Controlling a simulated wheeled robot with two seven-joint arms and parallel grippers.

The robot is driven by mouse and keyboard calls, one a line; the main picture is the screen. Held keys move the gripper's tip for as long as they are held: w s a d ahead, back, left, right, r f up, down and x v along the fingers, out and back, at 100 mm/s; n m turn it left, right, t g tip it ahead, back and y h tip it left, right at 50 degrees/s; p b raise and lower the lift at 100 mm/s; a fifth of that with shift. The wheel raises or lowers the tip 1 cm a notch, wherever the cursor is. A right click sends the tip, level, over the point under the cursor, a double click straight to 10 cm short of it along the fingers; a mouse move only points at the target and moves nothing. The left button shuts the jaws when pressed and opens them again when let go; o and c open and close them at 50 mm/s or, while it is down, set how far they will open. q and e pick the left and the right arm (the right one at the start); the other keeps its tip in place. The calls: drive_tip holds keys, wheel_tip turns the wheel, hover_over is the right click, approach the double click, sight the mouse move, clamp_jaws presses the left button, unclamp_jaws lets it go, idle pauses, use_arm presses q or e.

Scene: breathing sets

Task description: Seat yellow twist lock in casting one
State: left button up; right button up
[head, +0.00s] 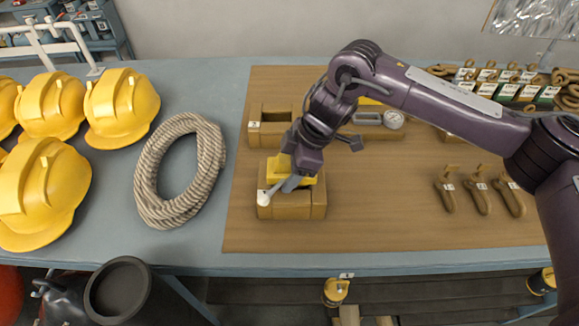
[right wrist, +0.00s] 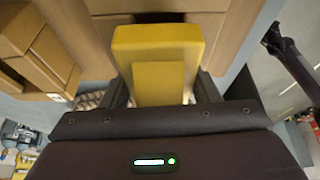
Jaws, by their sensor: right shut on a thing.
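The yellow twist lock (head: 271,170) is over the near tan casting (head: 291,212) at the mat's left front; a grey lever with a white ball end (head: 263,199) reaches down across the casting's front. My right gripper (head: 298,178) is shut on the twist lock. In the right wrist view the yellow block (right wrist: 158,62) sits between both fingers, with a tan casting and its dark slot (right wrist: 160,17) beyond it. I cannot tell whether the lock touches or enters the casting. No number is readable on this casting. My left gripper is not in view.
Another tan casting (head: 258,137) with a white label stands behind. Coiled rope (head: 148,178) and yellow helmets (head: 122,108) are to the left. The mat's front middle (head: 385,220) is clear.

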drive_tip(key=shift+f, duration=0.25)
drive_tip(key=o, duration=1.5)
drive_tip(key=shift+f, duration=0.1)
drive_tip(key=b+v, duration=0.2)
drive_tip(key=v, duration=0.5)
drive_tip(key=shift+d+r, duration=0.15)
drive_tip(key=shift+r, duration=0.3)
